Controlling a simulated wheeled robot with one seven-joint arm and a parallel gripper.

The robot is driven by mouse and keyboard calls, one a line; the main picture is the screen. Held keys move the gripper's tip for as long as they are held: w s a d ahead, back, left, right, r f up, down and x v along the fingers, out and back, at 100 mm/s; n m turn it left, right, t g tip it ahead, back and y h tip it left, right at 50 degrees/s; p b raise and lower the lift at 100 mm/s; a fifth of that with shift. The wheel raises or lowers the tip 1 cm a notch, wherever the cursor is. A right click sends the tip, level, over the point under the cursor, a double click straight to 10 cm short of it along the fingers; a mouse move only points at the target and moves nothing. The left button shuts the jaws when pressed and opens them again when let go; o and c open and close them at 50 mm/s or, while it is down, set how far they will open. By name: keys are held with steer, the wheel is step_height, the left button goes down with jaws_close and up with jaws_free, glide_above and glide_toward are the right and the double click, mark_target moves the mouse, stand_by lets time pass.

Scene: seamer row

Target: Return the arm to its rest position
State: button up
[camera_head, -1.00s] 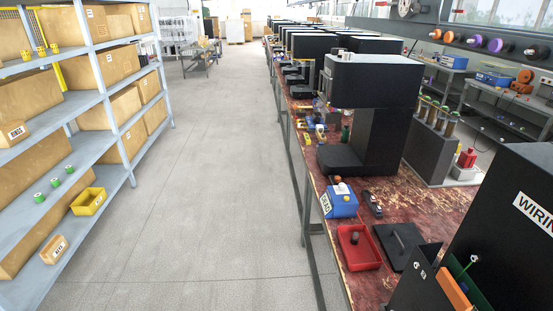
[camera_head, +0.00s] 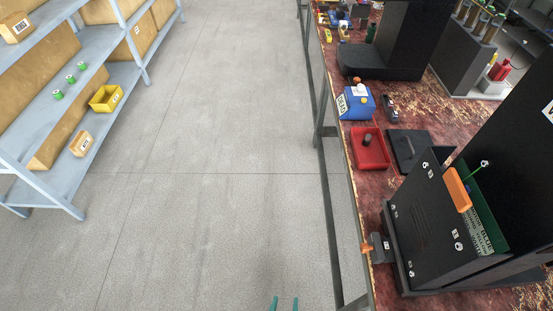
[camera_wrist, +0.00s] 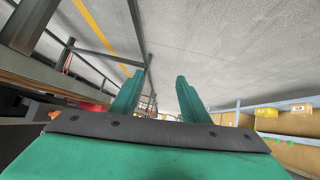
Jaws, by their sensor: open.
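The rest of my arm is out of the head view.
A metal shelf rack (camera_head: 62,196) holding boxes and a yellow bin (camera_head: 106,98) stands at the left. The bench carries a red tray (camera_head: 371,149), a blue box (camera_head: 355,103) and a black machine housing (camera_head: 430,225). The floor (camera_head: 200,190) between is free.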

steer(key=s+a+r+t+y, duration=0.1)
steer(key=s+r+t, duration=0.1)
steer(key=r, duration=0.8)
steer(key=s+a+r+t+y, duration=0.1)
steer(key=s+r+t, duration=0.2)
steer(key=r, duration=0.7)
steer(key=shift+a+r, duration=0.2)
steer(key=shift+a, duration=0.1)
steer(key=shift+s, duration=0.1)
stand_by(1.5)
